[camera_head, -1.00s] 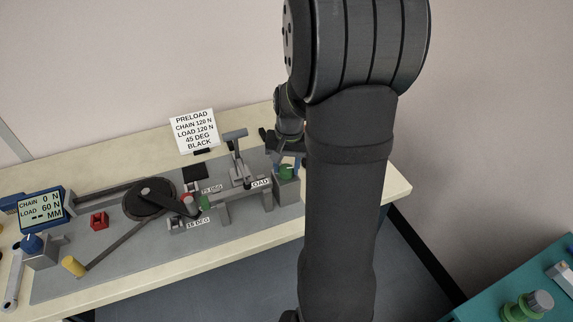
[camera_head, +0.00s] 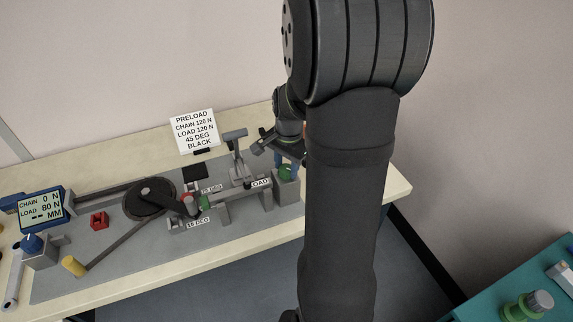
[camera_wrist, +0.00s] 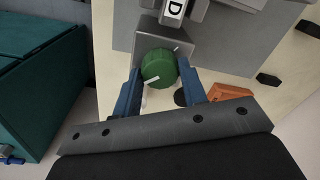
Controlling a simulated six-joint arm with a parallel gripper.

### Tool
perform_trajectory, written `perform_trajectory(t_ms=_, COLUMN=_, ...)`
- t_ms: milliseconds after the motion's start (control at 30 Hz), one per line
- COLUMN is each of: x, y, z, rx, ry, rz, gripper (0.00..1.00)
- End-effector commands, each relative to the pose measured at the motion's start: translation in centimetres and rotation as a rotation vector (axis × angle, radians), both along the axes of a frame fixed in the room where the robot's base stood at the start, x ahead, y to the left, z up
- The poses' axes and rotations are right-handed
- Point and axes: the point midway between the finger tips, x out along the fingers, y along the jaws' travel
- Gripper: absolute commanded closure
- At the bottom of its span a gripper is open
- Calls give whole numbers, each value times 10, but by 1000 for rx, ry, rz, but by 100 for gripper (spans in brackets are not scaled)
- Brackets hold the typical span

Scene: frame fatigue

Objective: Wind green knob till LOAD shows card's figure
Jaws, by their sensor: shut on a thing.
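The green knob (camera_wrist: 158,68) has a white mark and sits on a grey block (camera_wrist: 150,40) in the wrist view. My gripper (camera_wrist: 160,85) has its blue fingers on either side of the knob, shut on it. In the head view the green knob (camera_head: 286,173) stands at the right end of the rig, below my gripper (camera_head: 288,162), partly hidden by my arm. The display (camera_head: 41,209) at the left reads CHAIN 0 N, LOAD 80 N and "-- MM". The white card (camera_head: 194,131) reads PRELOAD, CHAIN 120 N, LOAD 120 N, 45 DEG, BLACK.
A blue knob (camera_head: 31,243) stands below the display. A red block (camera_head: 99,220), a dark round disc (camera_head: 149,198) and a yellow-ended lever (camera_head: 74,266) lie along the grey mat. An orange object (camera_wrist: 229,92) is right of my fingers. A teal table (camera_head: 490,300) stands at lower right.

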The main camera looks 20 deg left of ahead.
Motion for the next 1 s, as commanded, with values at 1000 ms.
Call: perform_trajectory(t_ms=1000, x=0, y=0, z=1, rx=1, ry=-2, rz=-264, gripper=84)
